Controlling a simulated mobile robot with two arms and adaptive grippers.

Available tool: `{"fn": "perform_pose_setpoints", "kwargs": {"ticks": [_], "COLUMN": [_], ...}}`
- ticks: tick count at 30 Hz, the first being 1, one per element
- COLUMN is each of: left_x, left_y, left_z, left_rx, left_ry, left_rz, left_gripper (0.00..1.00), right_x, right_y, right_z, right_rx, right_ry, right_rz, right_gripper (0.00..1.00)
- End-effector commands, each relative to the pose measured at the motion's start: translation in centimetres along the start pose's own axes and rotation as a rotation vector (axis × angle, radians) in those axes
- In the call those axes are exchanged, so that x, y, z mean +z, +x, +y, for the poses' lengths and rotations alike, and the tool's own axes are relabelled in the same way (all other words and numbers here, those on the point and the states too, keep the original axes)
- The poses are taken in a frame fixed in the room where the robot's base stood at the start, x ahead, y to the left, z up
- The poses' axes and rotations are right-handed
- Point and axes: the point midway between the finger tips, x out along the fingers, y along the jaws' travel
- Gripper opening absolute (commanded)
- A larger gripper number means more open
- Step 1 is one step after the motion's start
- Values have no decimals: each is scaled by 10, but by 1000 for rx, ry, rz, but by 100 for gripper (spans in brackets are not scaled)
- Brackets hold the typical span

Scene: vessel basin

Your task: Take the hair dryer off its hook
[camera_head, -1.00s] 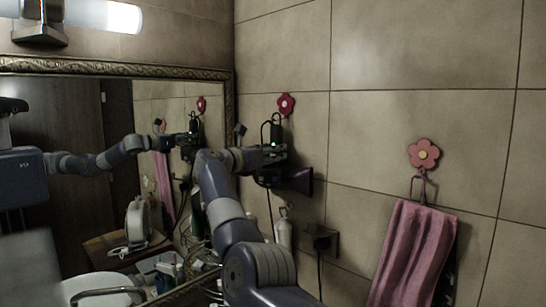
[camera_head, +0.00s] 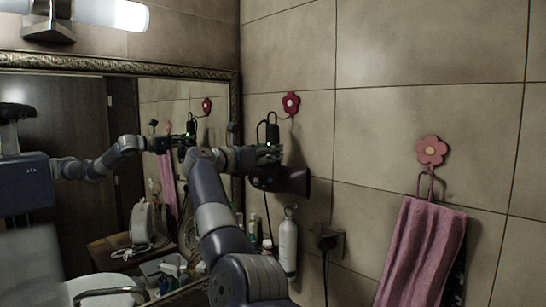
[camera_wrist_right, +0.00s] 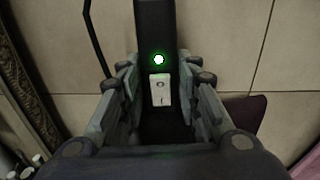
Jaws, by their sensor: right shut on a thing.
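The dark hair dryer (camera_head: 290,181) is in front of the tiled wall, its wide nozzle pointing right and its handle upright. My right gripper (camera_head: 266,156) is shut on its handle. In the right wrist view, the handle (camera_wrist_right: 156,35), with a green light and a pale switch, stands between the fingers (camera_wrist_right: 160,110). The red flower hook (camera_head: 291,104) is on the wall above and slightly right of the handle. A thin dark loop shows at the handle's top; I cannot tell whether it still touches the hook. My left gripper is out of view.
A framed mirror (camera_head: 238,100) is close on the left and reflects my arm. A pink towel (camera_head: 415,255) hangs from a pink flower hook (camera_head: 431,150) at right. A pale bottle (camera_head: 288,245) and a wall socket (camera_head: 328,240) are below the dryer.

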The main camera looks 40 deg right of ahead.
Motion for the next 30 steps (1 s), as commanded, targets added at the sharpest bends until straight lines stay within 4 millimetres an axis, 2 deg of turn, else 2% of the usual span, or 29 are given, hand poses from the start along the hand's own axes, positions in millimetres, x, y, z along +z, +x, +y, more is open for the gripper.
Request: {"fn": "perform_pose_setpoints", "kwargs": {"ticks": [21, 30], "left_x": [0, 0], "left_y": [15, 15], "left_z": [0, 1], "left_rx": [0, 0], "left_ry": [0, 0], "left_rz": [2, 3], "left_gripper": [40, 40], "right_x": [2, 2], "right_y": [-42, -46], "right_z": [2, 2], "right_rx": [0, -1], "right_ry": [3, 2], "right_rz": [-3, -2], "right_gripper": [0, 0]}}
